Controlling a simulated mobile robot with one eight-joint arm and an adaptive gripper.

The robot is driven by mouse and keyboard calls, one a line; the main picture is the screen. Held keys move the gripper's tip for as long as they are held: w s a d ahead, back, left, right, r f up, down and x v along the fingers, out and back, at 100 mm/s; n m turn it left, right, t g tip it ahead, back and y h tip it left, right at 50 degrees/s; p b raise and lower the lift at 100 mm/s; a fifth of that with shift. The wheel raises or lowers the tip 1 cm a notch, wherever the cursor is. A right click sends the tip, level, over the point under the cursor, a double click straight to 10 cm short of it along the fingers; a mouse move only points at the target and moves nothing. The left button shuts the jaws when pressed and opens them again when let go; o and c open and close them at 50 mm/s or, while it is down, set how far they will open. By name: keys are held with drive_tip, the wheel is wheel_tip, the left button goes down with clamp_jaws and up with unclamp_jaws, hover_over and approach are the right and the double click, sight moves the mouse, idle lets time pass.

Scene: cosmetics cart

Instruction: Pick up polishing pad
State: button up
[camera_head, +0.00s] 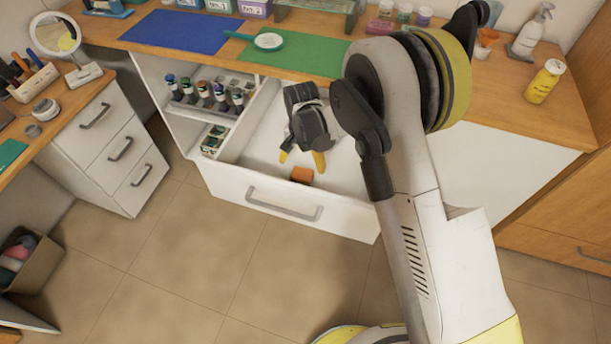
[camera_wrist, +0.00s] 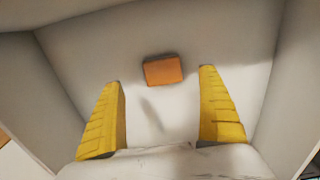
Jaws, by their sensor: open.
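The polishing pad looks like a small orange block (camera_head: 302,175) lying on the white floor of the open drawer, close to the drawer's front wall. In the wrist view the orange block (camera_wrist: 162,70) lies beyond the fingertips, roughly centred between them. My gripper (camera_head: 302,157) points down into the drawer, with its yellow fingers apart and empty. In the wrist view the two yellow fingers of my gripper (camera_wrist: 161,75) are spread wide on either side. The block is not touched by either finger.
The open drawer (camera_head: 250,190) has white walls close around my gripper. Several small bottles (camera_head: 205,93) stand in a compartment at its left. The counter above holds a blue mat (camera_head: 175,31), a green mat (camera_head: 290,55) and a yellow bottle (camera_head: 544,82).

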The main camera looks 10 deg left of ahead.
sight(302, 173)
drive_tip(key=f+b, duration=0.1)
drive_tip(key=f, duration=0.1)
drive_tip(key=f+b, duration=0.1)
drive_tip(key=f, duration=0.2)
drive_tip(key=w+f+b, duration=0.1)
drive_tip(key=f, duration=0.2)
drive_tip(key=shift+a, duration=0.2)
drive_tip(key=shift+r, duration=0.1)
drive_tip(key=c, duration=1.3)
